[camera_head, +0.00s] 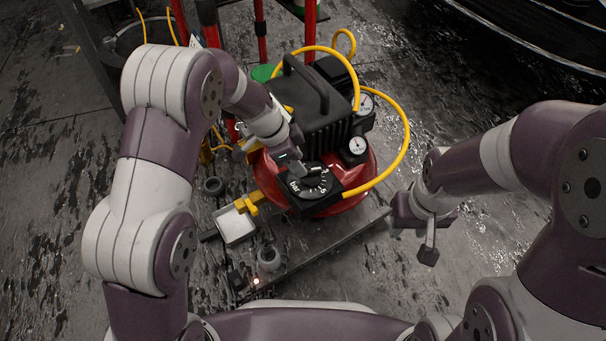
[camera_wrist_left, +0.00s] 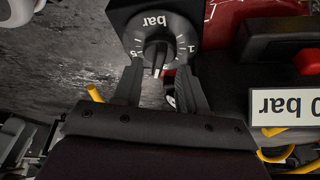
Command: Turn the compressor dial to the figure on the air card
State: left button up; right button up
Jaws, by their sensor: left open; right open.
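The compressor (camera_head: 345,165) is red with a black top. Its black dial (camera_head: 312,184), marked bar with white figures, faces up at the front. In the left wrist view, the dial (camera_wrist_left: 152,38) shows a 1 at right and a 5 at left, with a white pointer line towards my gripper. My left gripper (camera_wrist_left: 160,78) is open, its fingers on either side of the pointer end; I cannot tell if they touch. The air card (camera_wrist_left: 286,103) is upside down and cut off; only "0 bar" shows. My right gripper (camera_head: 425,228) is open and empty, right of the compressor.
Two gauges, one round white gauge (camera_head: 357,147) nearer, sit on the compressor's right. A yellow hose (camera_head: 405,125) loops around that side. A white tray (camera_head: 236,226) and small cylinders (camera_head: 269,258) are at front left. Wet floor lies clear at right.

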aim_at(310, 174)
pick_arm(q)
jog(key=b+x, duration=0.1)
jog(key=x, duration=0.3)
pick_arm(e)
notch_tip(310, 174, down, 2)
pick_arm(q)
grip_shut()
